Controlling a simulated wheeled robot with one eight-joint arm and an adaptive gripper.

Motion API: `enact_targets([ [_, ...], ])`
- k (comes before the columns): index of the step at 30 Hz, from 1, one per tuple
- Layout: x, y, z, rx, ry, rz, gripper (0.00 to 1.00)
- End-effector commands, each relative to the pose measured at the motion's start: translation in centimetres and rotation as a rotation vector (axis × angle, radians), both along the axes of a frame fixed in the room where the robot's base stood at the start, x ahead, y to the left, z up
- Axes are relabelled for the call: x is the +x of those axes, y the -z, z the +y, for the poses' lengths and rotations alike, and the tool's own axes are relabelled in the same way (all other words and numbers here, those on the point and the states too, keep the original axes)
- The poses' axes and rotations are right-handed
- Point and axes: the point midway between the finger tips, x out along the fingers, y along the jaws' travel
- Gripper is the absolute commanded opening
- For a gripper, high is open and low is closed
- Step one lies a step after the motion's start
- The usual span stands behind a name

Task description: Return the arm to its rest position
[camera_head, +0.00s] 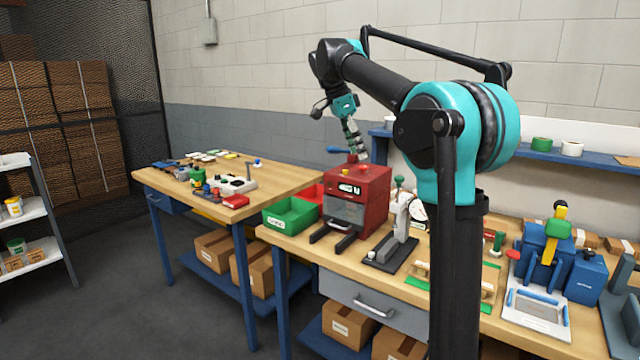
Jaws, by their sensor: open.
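My arm rises at the right of the head view and reaches left and away over the near workbench. My gripper (356,146) points down just above and behind the red machine (357,200). It is small in the view; it looks open with nothing seen in it. I cannot tell whether its fingertips touch the machine's top or stand clear of it.
The near workbench (297,243) also holds a green bin (290,217), a press on a black base (390,252) and a blue device (545,255). A second workbench (275,175) with small parts stands behind left. Shelves (30,215) stand far left. The floor between is clear.

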Motion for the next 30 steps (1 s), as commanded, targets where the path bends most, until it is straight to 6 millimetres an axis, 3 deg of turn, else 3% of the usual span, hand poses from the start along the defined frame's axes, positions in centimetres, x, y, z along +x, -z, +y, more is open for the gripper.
enact_targets([
  [8, -1.2, 4.2, -1.4, 0.036, -0.140, 0.028, 0.49],
  [14, -3.1, 9.2, -3.0, 0.071, -0.307, 0.050, 0.49],
  [16, -4.4, 11.7, -3.8, 0.086, -0.388, 0.056, 0.49],
  [23, -11.7, 22.8, -6.7, 0.117, -0.743, 0.055, 0.49],
  [30, -21.7, 33.7, -8.5, 0.085, -1.099, 0.019, 0.49],
])
